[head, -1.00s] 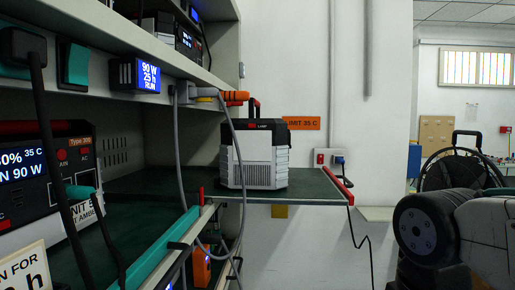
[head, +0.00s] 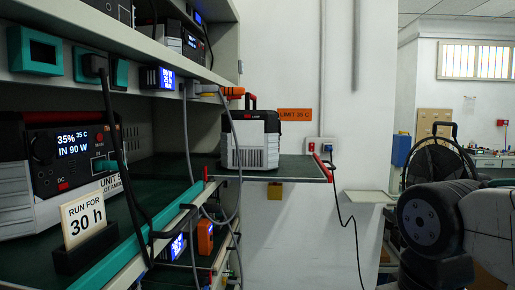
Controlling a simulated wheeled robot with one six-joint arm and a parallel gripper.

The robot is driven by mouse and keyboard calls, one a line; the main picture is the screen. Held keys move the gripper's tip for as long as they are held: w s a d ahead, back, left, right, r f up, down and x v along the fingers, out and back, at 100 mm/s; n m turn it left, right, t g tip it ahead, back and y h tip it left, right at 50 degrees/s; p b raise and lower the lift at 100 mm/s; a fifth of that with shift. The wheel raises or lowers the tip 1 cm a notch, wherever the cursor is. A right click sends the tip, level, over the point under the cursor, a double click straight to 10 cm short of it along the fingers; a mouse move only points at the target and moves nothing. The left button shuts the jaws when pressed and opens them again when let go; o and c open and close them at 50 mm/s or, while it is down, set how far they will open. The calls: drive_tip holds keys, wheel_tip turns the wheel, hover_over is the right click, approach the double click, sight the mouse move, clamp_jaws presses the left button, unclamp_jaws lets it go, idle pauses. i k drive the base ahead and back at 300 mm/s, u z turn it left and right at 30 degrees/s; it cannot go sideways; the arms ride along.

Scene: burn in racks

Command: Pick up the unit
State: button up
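One unit (head: 256,143), light grey and black with a raised handle, stands upright on the green shelf end (head: 290,172) in the middle. A larger grey and black unit (head: 25,190) sits on the green shelf at the left, partly cut off by the frame. Its lit screen reads 35%, 35 C, IN 90 W, and a dark cable hangs in front of it. The frames do not show which unit is meant. Parts of my arm show at the right, but my gripper is out of view and apart from both units.
A "RUN FOR 30 h" card (head: 83,220) stands in a black holder before the left unit. Grey cables (head: 190,150) hang from an upper shelf near the middle unit. A wall socket (head: 320,145) has a cable running down. A black fan (head: 437,160) stands at the right.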

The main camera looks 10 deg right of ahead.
sight(259, 132)
drive_tip(key=k, duration=0.8)
drive_tip(key=z, duration=0.8)
drive_tip(key=i, duration=1.35)
drive_tip(key=u, duration=0.2)
